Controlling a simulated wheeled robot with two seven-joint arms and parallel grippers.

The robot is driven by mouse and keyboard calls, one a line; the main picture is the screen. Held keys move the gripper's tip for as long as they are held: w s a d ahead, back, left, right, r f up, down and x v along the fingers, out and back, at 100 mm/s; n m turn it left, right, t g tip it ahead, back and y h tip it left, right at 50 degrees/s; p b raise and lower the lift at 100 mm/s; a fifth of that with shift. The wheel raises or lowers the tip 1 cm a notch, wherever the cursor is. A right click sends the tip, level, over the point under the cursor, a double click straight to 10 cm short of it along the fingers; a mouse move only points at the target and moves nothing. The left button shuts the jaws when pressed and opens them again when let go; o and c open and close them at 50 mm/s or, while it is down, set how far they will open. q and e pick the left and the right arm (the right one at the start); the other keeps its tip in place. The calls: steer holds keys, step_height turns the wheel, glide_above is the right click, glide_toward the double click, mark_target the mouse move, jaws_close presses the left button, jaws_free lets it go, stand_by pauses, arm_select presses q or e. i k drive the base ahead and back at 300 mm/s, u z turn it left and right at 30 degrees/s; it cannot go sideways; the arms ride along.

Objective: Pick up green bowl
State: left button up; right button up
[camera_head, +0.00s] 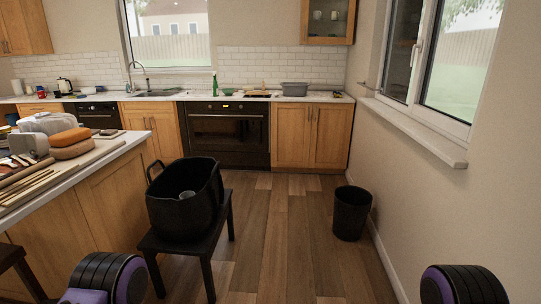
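A small green bowl-like thing (228,91) sits on the far white counter, above the black oven and just right of a green bottle (215,85). It is small in the picture, so its shape is hard to make out. Only black and purple links of my two arms show at the bottom left and bottom right edges. Neither of my grippers shows, and both are far from the counter.
A black stool (208,275) holding a black basket (183,210) stands ahead on the left. A cluttered island counter (105,152) is at left. A black bin (351,212) stands by the right wall. The wooden floor (282,225) between stool and bin is clear.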

mark_target(229, 92)
steer(key=i, duration=6)
steer(key=u, duration=2.25)
steer(key=i, duration=2.7)
steer(key=u, duration=1.55)
steer(key=i, duration=0.35)
steer(key=z, duration=0.95)
